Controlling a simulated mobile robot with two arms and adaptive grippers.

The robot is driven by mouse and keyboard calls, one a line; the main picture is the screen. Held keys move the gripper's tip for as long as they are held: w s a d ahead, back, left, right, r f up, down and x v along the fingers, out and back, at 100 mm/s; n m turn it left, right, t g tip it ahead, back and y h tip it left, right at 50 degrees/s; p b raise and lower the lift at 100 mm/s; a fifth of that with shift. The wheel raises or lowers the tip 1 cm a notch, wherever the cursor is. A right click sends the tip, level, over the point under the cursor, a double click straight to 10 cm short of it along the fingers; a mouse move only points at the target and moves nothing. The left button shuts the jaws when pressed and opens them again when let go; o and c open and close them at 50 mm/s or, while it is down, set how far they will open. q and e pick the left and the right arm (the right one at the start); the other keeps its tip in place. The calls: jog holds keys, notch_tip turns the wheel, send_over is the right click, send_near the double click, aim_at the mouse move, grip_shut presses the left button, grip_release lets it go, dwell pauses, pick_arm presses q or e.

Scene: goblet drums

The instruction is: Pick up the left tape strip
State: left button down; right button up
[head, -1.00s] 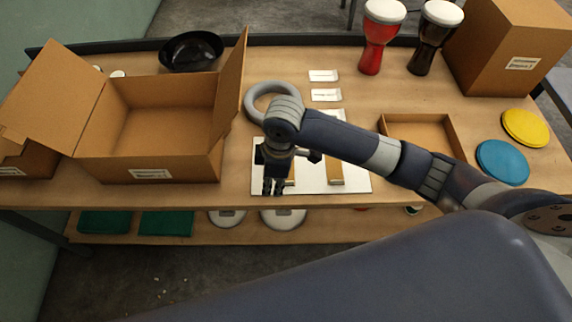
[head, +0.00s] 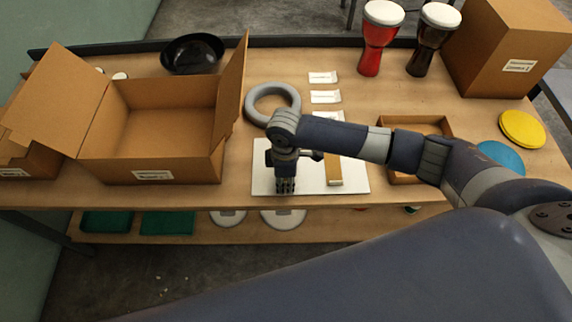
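A white sheet (head: 262,178) lies near the table's front edge and carries the tape strips. The right tape strip (head: 334,175) is tan and lies front to back on the sheet. The left tape strip is hidden behind my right gripper (head: 285,188), which points down over the left-middle of the sheet. The fingers are small and dark here, and I cannot tell whether they are apart or closed on the strip. My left gripper is out of view.
An open cardboard box (head: 150,130) stands left, with a grey ring (head: 250,104) beside it. A shallow tray (head: 447,127) lies right, partly behind my arm. Red (head: 378,40) and black (head: 433,40) drums stand at the back.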

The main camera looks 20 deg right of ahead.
grip_shut()
jog(key=shift+r, duration=0.1)
dwell(0.3)
